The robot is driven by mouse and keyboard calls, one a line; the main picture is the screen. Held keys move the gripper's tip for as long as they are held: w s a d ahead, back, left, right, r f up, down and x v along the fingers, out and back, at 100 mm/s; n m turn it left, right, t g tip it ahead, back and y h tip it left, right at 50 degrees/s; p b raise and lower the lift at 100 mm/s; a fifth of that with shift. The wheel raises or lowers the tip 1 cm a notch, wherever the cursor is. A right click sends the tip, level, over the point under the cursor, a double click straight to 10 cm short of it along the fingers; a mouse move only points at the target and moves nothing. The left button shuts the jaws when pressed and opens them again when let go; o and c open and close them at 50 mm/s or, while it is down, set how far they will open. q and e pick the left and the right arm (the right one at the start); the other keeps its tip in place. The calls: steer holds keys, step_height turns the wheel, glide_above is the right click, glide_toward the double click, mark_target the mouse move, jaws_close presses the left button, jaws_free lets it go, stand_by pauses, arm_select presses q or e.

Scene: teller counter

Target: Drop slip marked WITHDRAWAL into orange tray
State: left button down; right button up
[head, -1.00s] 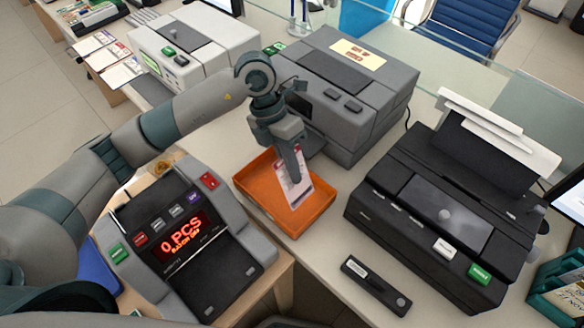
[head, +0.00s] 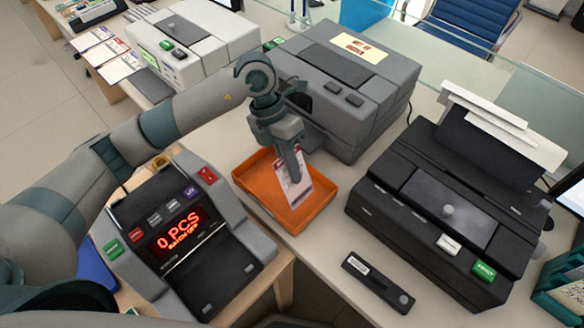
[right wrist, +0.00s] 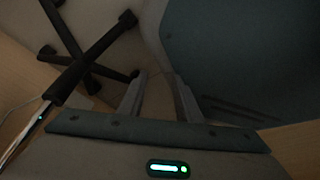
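The orange tray (head: 258,205) lies on the counter in the middle of the head view. My left gripper (head: 295,172) points down over the tray and is shut on a white slip (head: 299,190) with a red band. The slip hangs tilted, its lower end within the tray's outline; I cannot tell whether it touches the tray floor. Its print is too small to read. My right gripper (right wrist: 160,100) shows only in the right wrist view, with its two fingers apart and nothing between them.
A bill counter (head: 185,235) with a red display stands left of the tray. A grey machine (head: 340,90) is behind it and a black printer (head: 440,215) to the right. A small black device (head: 378,283) lies in front. More slips (head: 105,60) lie at the far left.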

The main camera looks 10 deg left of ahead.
arm_select(q)
steer(key=shift+f, duration=0.25)
steer(key=c, duration=2)
jaws_free()
arm_select(e)
steer(key=w, duration=0.2)
steer(key=shift+w+a+r, duration=0.25)
steer(key=shift+w+a, duration=0.15)
steer(key=shift+s, duration=0.2)
